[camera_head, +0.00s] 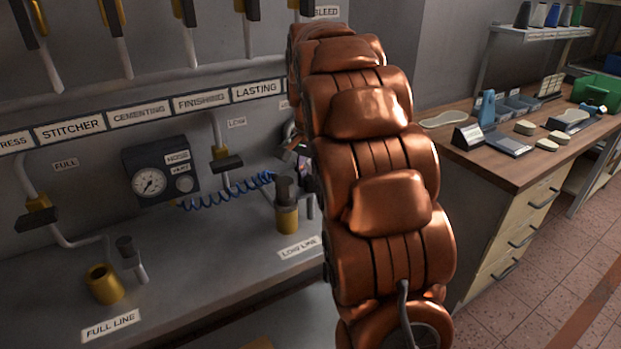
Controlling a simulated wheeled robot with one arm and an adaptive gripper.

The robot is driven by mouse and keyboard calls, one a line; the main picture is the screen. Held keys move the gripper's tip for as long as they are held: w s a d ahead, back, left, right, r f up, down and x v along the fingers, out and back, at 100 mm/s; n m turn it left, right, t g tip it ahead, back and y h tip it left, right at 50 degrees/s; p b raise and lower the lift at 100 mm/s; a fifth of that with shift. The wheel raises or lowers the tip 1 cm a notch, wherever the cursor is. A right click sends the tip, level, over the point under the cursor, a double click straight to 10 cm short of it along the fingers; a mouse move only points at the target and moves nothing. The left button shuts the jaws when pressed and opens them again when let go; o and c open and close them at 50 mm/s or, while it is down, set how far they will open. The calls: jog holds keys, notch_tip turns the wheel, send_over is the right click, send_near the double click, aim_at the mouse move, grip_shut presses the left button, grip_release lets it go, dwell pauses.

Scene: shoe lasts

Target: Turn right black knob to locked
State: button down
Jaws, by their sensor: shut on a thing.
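My copper arm (375,200) rises across the middle of the view and hides most of my gripper. Only a small part of the gripper (297,158) shows past the arm's left edge, near the back panel. A dark block-like piece is at that spot; its outline is partly covered. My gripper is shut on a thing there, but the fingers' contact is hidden. A black knob (284,189) stands upright in a brass fitting (287,218) by the LOW LINE label, just below and left of the gripper. No locked marking is readable.
A gauge box (160,171) with a blue coiled hose (235,188) is on the panel. Black-handled valves (227,163) sit on pipes. A wooden bench (500,160) with tools stands right.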

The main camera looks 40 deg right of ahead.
aim_at(310, 178)
dwell(0.4)
jog(key=c, duration=0.8)
grip_release()
jog(key=shift+r, duration=3.75)
